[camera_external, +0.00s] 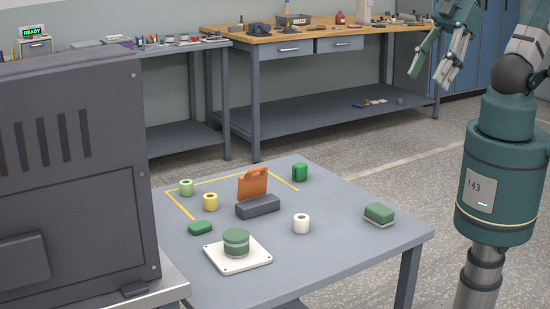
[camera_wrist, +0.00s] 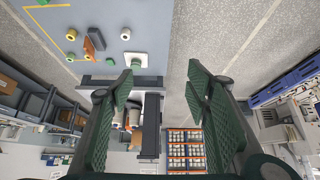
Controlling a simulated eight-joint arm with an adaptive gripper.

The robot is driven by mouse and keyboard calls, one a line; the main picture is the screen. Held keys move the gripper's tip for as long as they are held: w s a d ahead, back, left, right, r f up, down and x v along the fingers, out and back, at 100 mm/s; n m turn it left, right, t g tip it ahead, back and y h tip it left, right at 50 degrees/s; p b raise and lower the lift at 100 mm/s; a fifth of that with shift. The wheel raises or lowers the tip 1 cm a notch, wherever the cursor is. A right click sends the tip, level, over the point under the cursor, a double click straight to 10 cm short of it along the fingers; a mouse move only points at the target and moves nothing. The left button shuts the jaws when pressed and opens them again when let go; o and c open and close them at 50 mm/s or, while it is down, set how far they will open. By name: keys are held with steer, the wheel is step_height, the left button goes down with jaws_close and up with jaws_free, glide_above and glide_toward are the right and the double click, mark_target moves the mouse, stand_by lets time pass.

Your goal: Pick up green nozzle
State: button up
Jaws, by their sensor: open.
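Several green things are on the grey-blue table, and I cannot tell for sure which is the nozzle. A bright green rounded piece (camera_external: 300,172) stands near the back corner. A low dark green piece (camera_external: 200,228) lies at the front left. A green banded cylinder (camera_external: 236,242) stands on a white square plate (camera_external: 262,257). A green block with a pale base (camera_external: 379,214) lies at the right. My gripper (camera_external: 428,78) is raised at the upper right, far from them all. In the wrist view its green fingers (camera_wrist: 160,72) are spread, with nothing held.
An orange upright piece (camera_external: 253,183) stands in a grey block (camera_external: 258,206) mid-table. A pale green spool (camera_external: 186,187), a yellow spool (camera_external: 210,201) and a white spool (camera_external: 301,223) stand around it. A dark machine (camera_external: 100,180) borders the left. The table's right front is clear.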

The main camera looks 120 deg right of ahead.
steer(key=shift+c, duration=0.7)
steer(key=m+g+h+b, duration=0.5)
steer(key=m+b, duration=0.4)
steer(key=m, duration=0.6)
glide_above(300, 165)
steer(key=a, duration=0.2)
step_height(300, 165, down, 30)
steer(key=g, duration=0.1)
steer(key=shift+s+a+f+y, duration=0.15)
steer(key=shift+s+f+y, duration=0.1)
steer(key=shift+s+y, duration=0.1)
steer(key=shift+f, duration=0.1)
steer(key=shift+x, duration=1.2)
